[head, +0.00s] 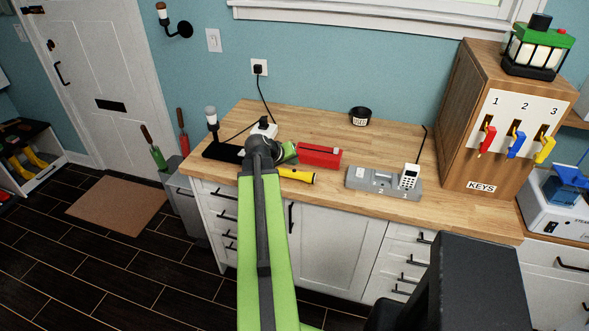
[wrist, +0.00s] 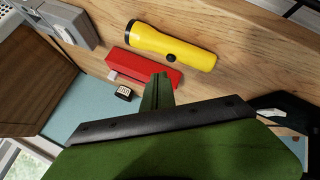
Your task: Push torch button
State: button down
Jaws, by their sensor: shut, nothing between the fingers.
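The torch is a yellow flashlight lying on the wooden counter. It shows in the head view (head: 298,176), partly hidden by my arm, and whole in the wrist view (wrist: 190,50). Its round black button (wrist: 170,57) faces up on the side of its body. My gripper is shut and empty in the wrist view (wrist: 158,82), with its green fingers pointing toward the torch but apart from it. In the head view my gripper (head: 289,152) is over the counter, between the torch and the red box (head: 319,157). The red box also shows beside the fingertip in the wrist view (wrist: 145,68).
A black cup (head: 360,116) is near the wall. The wooden key cabinet (head: 462,140) blocks the right end. Bare counter (head: 320,122) lies behind the red box.

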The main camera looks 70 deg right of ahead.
notch_tip(320, 180, up, 6)
jog(key=p, duration=0.5)
jog(key=shift+f, duration=0.15)
